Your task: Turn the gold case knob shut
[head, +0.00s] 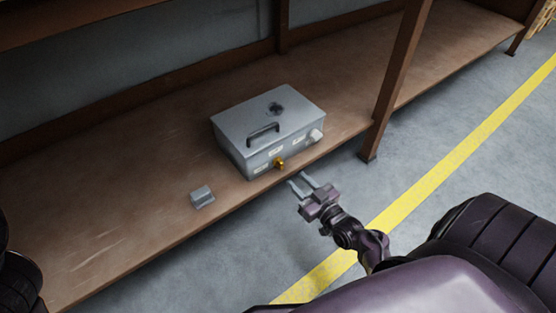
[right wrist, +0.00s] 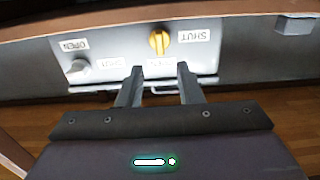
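The grey metal case (head: 240,158) sits closed on the wooden shelf, with a dark carry handle and a round fitting on its lid. The gold knob (head: 279,163) is on its front face. In the right wrist view, which is upside down, the gold knob (right wrist: 159,42) stands between labels, with a SHUT label (right wrist: 193,35) beside it. My right gripper (head: 299,179) is in front of the case, apart from the knob. Its two fingers are spread and empty, and they also show in the right wrist view (right wrist: 160,69), lined up with the knob. My left gripper is out of view.
A pale second knob (head: 316,135) is on the same face, near an OPEN label (right wrist: 75,45). A small grey block (head: 202,198) lies on the shelf (head: 110,225) left of the case. A wooden post (head: 392,85) stands to the right. The floor in front is clear.

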